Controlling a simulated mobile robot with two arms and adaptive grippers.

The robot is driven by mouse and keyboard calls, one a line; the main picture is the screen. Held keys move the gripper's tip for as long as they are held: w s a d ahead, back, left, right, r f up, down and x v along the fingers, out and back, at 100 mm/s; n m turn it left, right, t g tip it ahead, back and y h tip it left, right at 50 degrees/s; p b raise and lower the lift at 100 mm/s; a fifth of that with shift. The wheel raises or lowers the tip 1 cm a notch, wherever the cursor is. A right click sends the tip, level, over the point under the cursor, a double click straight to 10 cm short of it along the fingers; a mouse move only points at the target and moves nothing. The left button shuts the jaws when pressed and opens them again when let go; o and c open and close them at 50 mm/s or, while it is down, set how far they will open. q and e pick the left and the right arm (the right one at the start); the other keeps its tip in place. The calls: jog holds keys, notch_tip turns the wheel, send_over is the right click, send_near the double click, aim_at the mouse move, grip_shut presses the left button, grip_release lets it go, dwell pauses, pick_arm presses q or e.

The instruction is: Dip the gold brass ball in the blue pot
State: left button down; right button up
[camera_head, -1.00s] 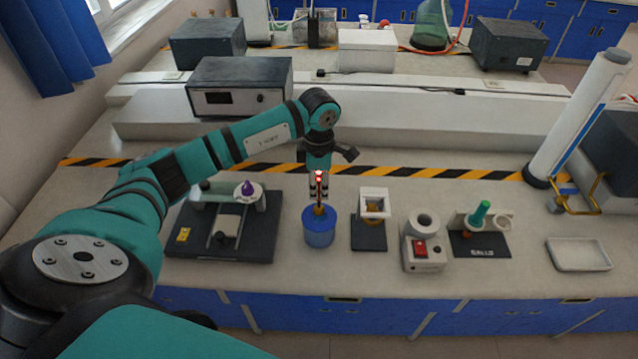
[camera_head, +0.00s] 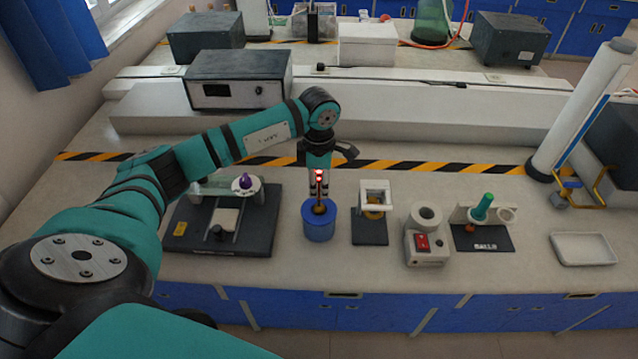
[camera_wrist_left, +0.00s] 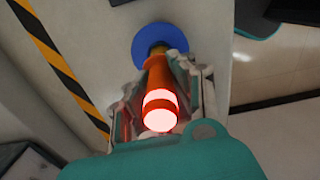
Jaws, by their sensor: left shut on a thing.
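The gold brass ball (camera_head: 319,208) is at the lower end of an orange-red handle with glowing bands. It is at the mouth of the blue pot (camera_head: 319,228), its lower part hidden by the rim. My left gripper (camera_head: 319,188) is shut on the handle (camera_wrist_left: 160,95), upright above the pot. In the left wrist view, the blue pot (camera_wrist_left: 174,37) is a disc just beyond the handle's far end, with a bit of the gold ball (camera_wrist_left: 158,50) over it. Whether the ball touches the pot's contents cannot be seen. My right gripper is not in view.
A black-based instrument (camera_head: 225,240) stands left of the pot. A white ring stand (camera_head: 374,186), a white device with a red switch (camera_head: 424,248), a rack with a green-handled item (camera_head: 482,207) and a white tray (camera_head: 583,249) stand to its right. The bench front is clear.

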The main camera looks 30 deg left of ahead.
aim_at(319, 205)
pick_arm(q)
jog(key=shift+f, duration=0.2)
jog(key=shift+f, duration=0.2)
jog(key=shift+f+b, duration=1.15)
jog(key=shift+b, duration=0.2)
jog(key=shift+f, duration=0.15)
jog(key=shift+f, duration=0.15)
jog(key=shift+f+b, duration=0.55)
jog(key=shift+b, duration=0.2)
dwell(1.6)
